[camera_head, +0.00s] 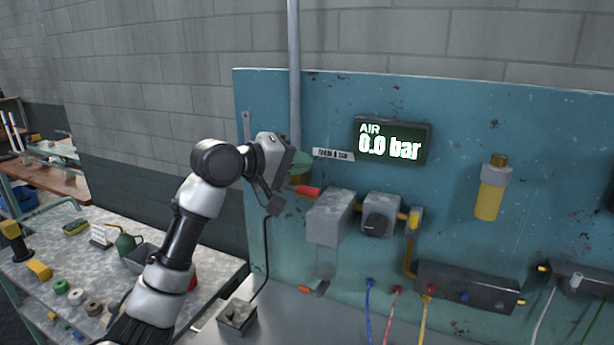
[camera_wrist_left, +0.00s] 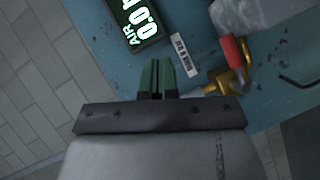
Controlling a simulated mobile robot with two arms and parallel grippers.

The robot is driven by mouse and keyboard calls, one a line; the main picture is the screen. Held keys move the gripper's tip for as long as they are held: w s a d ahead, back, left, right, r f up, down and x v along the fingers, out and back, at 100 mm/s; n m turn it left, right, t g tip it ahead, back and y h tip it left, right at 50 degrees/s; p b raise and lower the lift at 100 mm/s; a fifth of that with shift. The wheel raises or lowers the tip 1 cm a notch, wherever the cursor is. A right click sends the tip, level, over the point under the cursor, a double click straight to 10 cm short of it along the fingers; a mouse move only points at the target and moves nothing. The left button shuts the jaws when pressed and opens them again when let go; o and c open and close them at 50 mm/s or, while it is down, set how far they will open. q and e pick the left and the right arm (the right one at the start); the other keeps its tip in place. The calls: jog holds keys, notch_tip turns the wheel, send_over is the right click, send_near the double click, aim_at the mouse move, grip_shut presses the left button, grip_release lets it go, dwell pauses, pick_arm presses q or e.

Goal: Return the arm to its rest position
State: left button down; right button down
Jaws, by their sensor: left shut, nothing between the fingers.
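My left arm comes in from the lower left in the head view, bent at the elbow. Its left gripper (camera_head: 301,160) is near the teal panel (camera_head: 460,130), close to the grey vertical pipe (camera_head: 294,60). In the left wrist view the green fingers of the left gripper (camera_wrist_left: 158,64) are together with nothing between them. A brass valve (camera_wrist_left: 228,84) with a red handle (camera_wrist_left: 234,50) is beside the fingers, apart from them. The red handle also shows in the head view (camera_head: 308,191), just below the gripper. My right gripper is not in view.
A display (camera_head: 392,140) reads "AIR 0.0 bar". A grey box (camera_head: 329,217), a regulator (camera_head: 380,215) and a yellow cylinder (camera_head: 489,195) are on the panel. Coloured hoses hang lower right.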

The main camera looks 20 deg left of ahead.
pick_arm(q)
jog(key=shift+s+a+r, duration=0.1)
jog(key=shift+s+r, duration=0.4)
jog(key=shift+s, duration=0.3)
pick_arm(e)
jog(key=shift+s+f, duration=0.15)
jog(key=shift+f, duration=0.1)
